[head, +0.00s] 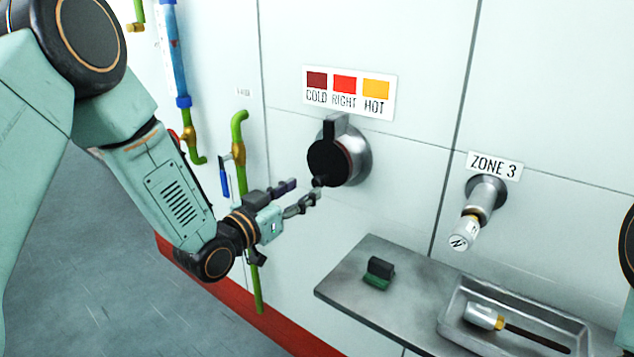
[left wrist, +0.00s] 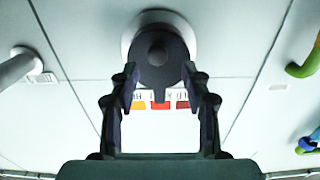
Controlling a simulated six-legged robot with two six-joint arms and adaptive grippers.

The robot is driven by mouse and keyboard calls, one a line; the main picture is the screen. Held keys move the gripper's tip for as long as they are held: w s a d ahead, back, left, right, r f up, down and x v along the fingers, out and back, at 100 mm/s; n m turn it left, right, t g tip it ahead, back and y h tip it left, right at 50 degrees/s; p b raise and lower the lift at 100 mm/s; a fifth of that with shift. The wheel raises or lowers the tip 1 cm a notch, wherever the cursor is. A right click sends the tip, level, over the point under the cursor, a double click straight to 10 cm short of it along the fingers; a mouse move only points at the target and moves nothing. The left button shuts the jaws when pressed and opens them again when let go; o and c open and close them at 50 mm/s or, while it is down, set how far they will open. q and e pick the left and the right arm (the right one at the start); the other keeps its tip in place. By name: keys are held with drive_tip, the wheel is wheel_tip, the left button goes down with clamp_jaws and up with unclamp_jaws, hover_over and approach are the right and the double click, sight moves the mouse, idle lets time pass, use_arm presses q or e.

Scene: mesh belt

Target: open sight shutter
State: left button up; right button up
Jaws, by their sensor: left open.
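The sight shutter (head: 326,164) is a round black disc with an upright black tab. It sits over a metal sight port (head: 357,157) on the white wall and covers most of its front. In the left wrist view the shutter (left wrist: 158,62) appears upside down, straight ahead, with a round knob at its middle. My left gripper (head: 303,192) is open and empty, just left of and below the disc in the head view. In the left wrist view its fingers (left wrist: 160,85) spread on both sides of the disc's lower part; I cannot tell whether they touch it.
A colour label (head: 348,92) reading COLD, RIGHT, HOT is above the port. Green pipes (head: 239,140) run left of it. A metal shelf (head: 345,290) below holds a dark block on green (head: 378,272) and a tray (head: 450,318) with a tool. A nozzle (head: 485,195) sticks out under ZONE 3.

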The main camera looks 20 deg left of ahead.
sight(315, 184)
use_arm(q)
drive_tip(key=x, duration=0.4)
drive_tip(key=shift+s+d, duration=0.2)
drive_tip(key=shift+d, duration=0.1)
drive_tip(key=shift+w+a, duration=0.2)
drive_tip(key=shift+w, duration=0.15)
drive_tip(key=shift+w+f+b, duration=0.1)
drive_tip(key=shift+w+b, duration=0.2)
drive_tip(key=shift+w+d, duration=0.25)
drive_tip(key=shift+w, duration=0.1)
drive_tip(key=shift+w+d, duration=0.15)
drive_tip(key=shift+d, duration=0.3)
drive_tip(key=shift+a, duration=0.3)
drive_tip(key=shift+c, duration=0.3)
drive_tip(key=shift+a, duration=0.15)
drive_tip(key=shift+c, duration=0.8)
drive_tip(key=shift+d, duration=0.25)
drive_tip(key=c, duration=0.4)
drive_tip(key=shift+a, duration=0.1)
clamp_jaws()
